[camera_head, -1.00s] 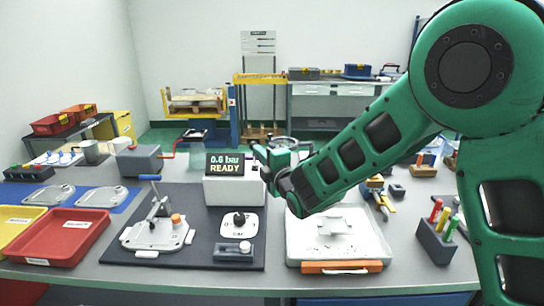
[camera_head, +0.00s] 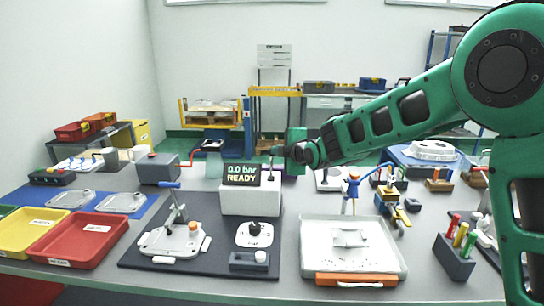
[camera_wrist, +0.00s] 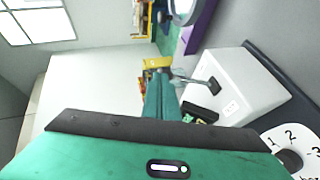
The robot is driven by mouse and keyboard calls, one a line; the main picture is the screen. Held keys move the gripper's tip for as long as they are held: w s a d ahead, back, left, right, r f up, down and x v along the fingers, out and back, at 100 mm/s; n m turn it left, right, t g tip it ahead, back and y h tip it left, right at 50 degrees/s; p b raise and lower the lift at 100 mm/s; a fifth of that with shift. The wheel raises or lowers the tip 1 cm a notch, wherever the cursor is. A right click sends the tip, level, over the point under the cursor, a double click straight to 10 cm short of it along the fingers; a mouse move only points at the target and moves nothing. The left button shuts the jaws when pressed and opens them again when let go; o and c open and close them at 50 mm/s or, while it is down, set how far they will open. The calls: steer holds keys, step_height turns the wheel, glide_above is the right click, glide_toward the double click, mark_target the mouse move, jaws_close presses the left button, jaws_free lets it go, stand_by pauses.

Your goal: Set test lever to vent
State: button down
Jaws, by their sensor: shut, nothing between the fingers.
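The test unit is a white box (camera_head: 250,200) with a dark display (camera_head: 241,174) reading "0.0 bar READY". A thin grey lever (camera_head: 271,163) rises from the right part of its top. In the wrist view the lever (camera_wrist: 187,79) leans out of a black slot on the white box (camera_wrist: 232,90). My gripper (camera_head: 276,150) is at the lever's upper end, and the wrist view shows its fingers (camera_wrist: 160,80) beside the lever. The fingers are shut and empty. I cannot tell whether they touch the lever. Any vent marking is not readable.
A black knob (camera_head: 254,229) on a white dial stands in front of the box. A clamp fixture (camera_head: 174,240) holds a casting at its left. A white tray (camera_head: 352,250) with an orange front lies at right. Red (camera_head: 80,239) and yellow trays stand at far left.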

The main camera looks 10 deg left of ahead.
steer(key=shift+w+d+r, duration=0.1)
steer(key=shift+w+d, duration=0.1)
steer(key=shift+w, duration=0.2)
steer(key=shift+d, duration=0.1)
stand_by(0.3)
steer(key=r+v, duration=0.2)
steer(key=v, duration=1.1)
steer(key=shift+w+r, duration=0.15)
steer(key=shift+r, duration=0.25)
